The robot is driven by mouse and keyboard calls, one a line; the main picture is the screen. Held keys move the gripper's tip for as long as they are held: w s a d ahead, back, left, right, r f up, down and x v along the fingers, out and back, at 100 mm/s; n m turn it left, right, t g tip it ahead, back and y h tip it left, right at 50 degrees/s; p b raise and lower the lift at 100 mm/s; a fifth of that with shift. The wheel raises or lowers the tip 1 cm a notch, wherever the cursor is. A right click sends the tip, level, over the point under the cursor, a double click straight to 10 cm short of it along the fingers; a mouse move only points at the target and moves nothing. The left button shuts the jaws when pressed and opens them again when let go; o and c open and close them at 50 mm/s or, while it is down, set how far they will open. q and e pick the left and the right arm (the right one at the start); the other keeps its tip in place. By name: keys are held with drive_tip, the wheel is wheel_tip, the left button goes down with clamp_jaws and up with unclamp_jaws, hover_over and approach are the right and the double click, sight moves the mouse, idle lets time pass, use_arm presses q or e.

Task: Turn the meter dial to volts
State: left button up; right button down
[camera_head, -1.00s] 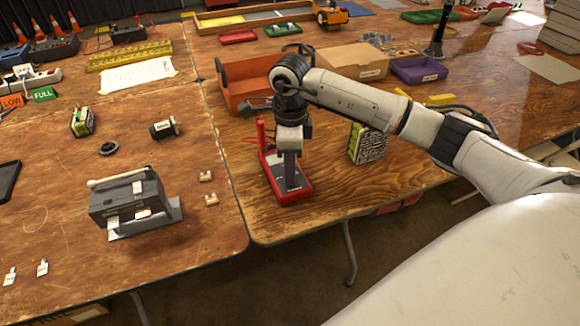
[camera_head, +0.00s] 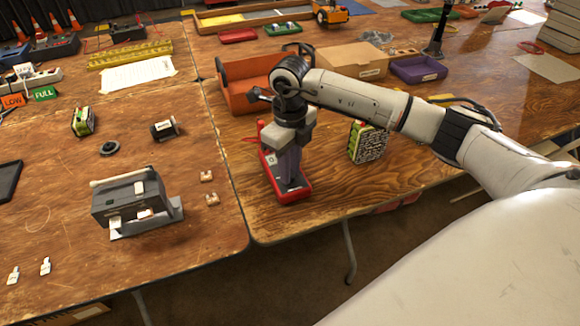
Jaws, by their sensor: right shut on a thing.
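My right gripper (camera_head: 290,180) points straight down onto the meter's face. Its fingers are shut on the meter dial, which they hide, so I cannot read the dial's setting. My left gripper is out of view.
A green-and-white patterned box (camera_head: 367,142) stands right of the meter. An orange bin (camera_head: 235,95) is behind it. A grey device with a handle (camera_head: 128,204) stands on the left table. Bare wood lies right of the meter.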

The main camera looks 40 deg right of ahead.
idle(0.4)
drive_tip(key=c, duration=1.6)
unclamp_jaws()
drive_tip(key=shift+o, duration=0.2)
drive_tip(key=shift+r, duration=0.1)
wheel_tip(320, 180, up, 10)
